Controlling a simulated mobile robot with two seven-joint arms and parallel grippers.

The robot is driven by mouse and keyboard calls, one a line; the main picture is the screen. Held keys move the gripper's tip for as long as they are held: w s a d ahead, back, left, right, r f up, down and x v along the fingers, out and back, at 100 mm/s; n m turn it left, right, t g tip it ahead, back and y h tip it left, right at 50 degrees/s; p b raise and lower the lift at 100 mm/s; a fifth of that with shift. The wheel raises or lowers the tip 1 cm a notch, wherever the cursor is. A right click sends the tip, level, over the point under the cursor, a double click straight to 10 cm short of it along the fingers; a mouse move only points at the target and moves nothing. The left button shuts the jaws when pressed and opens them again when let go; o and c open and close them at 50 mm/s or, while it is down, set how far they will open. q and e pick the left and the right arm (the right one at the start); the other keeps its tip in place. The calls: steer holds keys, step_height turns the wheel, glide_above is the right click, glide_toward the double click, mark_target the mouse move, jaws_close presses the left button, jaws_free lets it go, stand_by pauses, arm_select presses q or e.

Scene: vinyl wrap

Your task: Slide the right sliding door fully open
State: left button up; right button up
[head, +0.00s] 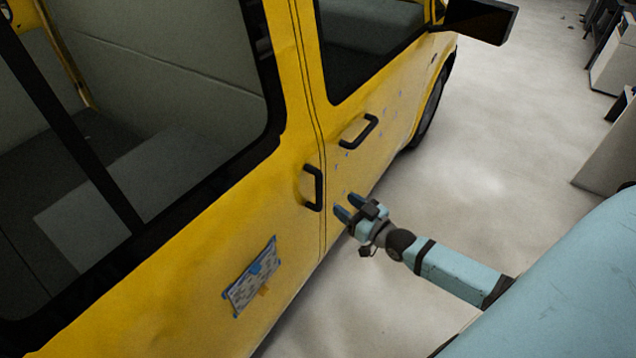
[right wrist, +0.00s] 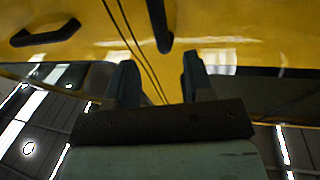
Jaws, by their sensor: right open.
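The yellow sliding door (head: 180,295) fills the left of the head view, with a large window and an upright black handle (head: 314,188) near its front edge. Its front edge meets the front door at a narrow seam, so it looks shut. My right gripper (head: 347,208) is open and empty, a little right of and below this handle, and apart from it. In the right wrist view, the sliding door handle (right wrist: 158,25) lies beyond and roughly between the open fingers of my right gripper (right wrist: 160,78). My left gripper is not in view.
The front door's black handle (head: 358,131) is just ahead of the seam and also shows in the right wrist view (right wrist: 45,32). A dark side mirror (head: 480,20) juts out at the top. A patterned sticker (head: 250,277) is on the sliding door. Pale floor (head: 480,170) beside the van is clear.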

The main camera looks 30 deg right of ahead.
mark_target(322, 188)
steer(key=w, duration=0.3)
steer(key=w+a, duration=0.1)
steer(key=w, duration=0.2)
steer(key=w+a+p, duration=0.1)
steer(key=w, duration=0.3)
steer(key=shift+w+f, duration=0.1)
jaws_close()
